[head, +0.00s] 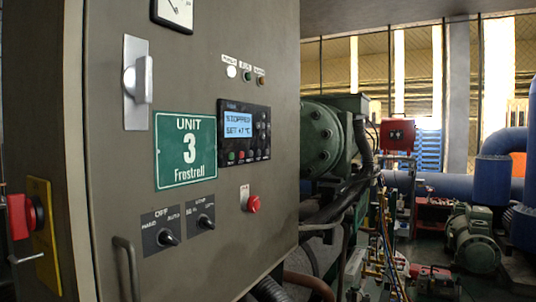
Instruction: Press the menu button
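A black controller panel (264,110) is set in the front of the grey cabinet. Its lit blue screen (239,124) reads "STOPPED" with a "SET" temperature line under it. Small buttons (241,155) run in a row below the screen, including a red one and a green one. More small dark buttons (263,125) sit to the right of the screen. Their labels are too small to read, so I cannot tell which one is the menu button. Neither of my grippers is in view.
The cabinet (85,140) has a silver latch (140,82), a green "UNIT 3" sign (185,149), two rotary switches (167,237), a red knob (253,204) and a handle (126,268). A red switch (22,218) juts out at left. Pipes, hoses and machinery crowd the right.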

